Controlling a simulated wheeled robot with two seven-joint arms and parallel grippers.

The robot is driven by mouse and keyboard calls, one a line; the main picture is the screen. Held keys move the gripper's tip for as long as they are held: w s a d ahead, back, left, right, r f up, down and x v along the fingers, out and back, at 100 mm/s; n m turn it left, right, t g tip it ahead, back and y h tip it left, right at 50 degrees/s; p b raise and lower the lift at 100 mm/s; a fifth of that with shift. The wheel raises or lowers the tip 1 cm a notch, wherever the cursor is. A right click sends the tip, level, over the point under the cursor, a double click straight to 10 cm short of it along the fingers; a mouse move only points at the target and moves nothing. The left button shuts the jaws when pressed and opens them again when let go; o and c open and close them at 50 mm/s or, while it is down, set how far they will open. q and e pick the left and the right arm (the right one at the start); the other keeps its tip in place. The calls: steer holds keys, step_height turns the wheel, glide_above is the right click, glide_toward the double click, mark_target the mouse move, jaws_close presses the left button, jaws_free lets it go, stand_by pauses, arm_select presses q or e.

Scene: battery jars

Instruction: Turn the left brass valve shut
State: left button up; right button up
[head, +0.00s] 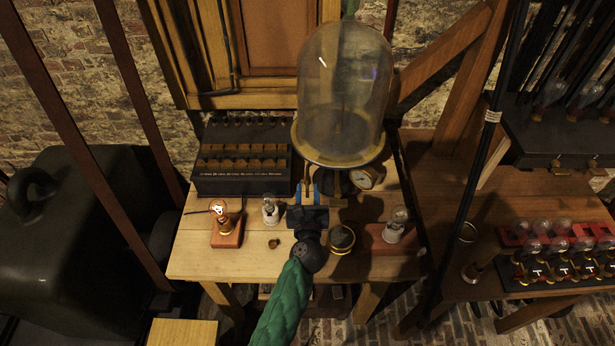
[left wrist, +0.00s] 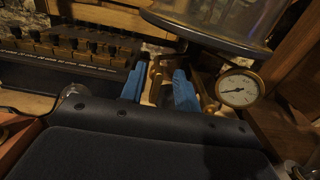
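The glass bell jar (head: 342,90) stands on a round dark plate at the back of the wooden bench, with brass fittings below its front. The left brass valve (head: 307,183) is mostly hidden by my gripper; its brass part (left wrist: 156,78) shows between the blue fingers in the left wrist view. My left gripper (head: 307,190) reaches in from the front, fingers apart on either side of the brass; I cannot tell if they touch it. A second brass valve (head: 338,202) lies just right of the gripper. My right gripper is not in view.
A pressure gauge (head: 364,179) sits right of the valves and also shows in the left wrist view (left wrist: 238,89). Small bulbs, one lit (head: 219,209), and a dark round jar (head: 342,238) stand close by on the bench.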

mark_target(307, 187)
arm_select(q)
steer(key=w+p, duration=0.1)
steer(key=w, duration=0.3)
steer(key=shift+w+r, duration=0.1)
steer(key=shift+w+p, duration=0.3)
steer(key=shift+c, duration=0.4)
jaws_close()
